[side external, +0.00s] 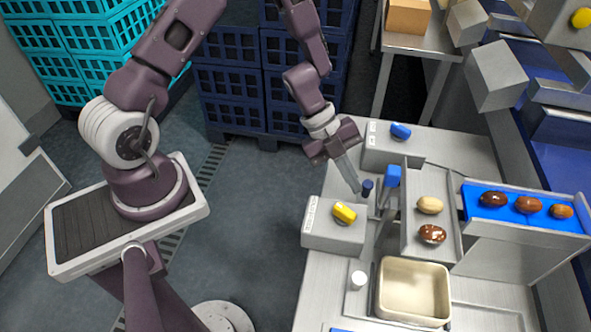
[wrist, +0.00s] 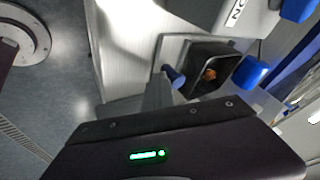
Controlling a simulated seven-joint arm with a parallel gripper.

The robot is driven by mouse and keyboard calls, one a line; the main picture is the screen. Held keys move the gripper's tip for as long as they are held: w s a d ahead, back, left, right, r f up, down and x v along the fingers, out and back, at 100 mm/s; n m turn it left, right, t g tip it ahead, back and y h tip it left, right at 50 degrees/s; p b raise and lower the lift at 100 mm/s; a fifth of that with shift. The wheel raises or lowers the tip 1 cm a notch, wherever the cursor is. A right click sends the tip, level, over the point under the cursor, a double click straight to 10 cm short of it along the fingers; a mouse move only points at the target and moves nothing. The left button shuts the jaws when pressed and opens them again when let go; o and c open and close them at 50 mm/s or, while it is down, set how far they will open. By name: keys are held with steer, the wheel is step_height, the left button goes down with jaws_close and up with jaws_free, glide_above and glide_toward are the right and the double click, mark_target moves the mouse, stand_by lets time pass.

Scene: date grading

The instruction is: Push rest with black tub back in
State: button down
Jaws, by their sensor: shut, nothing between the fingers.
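The black tub (wrist: 196,88) shows in the wrist view, open at the top, with a brown-orange piece inside. It sits in a grey frame that I take for the rest (wrist: 186,44). In the side external view I cannot make the tub out clearly. A dark blue knob (side external: 367,187) stands at the near side of the rest; it also shows in the wrist view (wrist: 175,78). My gripper (side external: 355,189) is shut and empty, pointing down with its fingertips close beside the knob. I cannot tell whether they touch it.
A blue block (side external: 392,176) stands right of the knob. Grey boxes with a yellow button (side external: 344,212) and a blue button (side external: 400,131) flank the spot. A tray (side external: 440,257) holds two dates.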

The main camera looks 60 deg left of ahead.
steer(key=shift+w+d+r, duration=0.1)
steer(key=shift+w+d, duration=0.1)
steer(key=shift+d, duration=0.1)
steer(key=shift+s, duration=0.1)
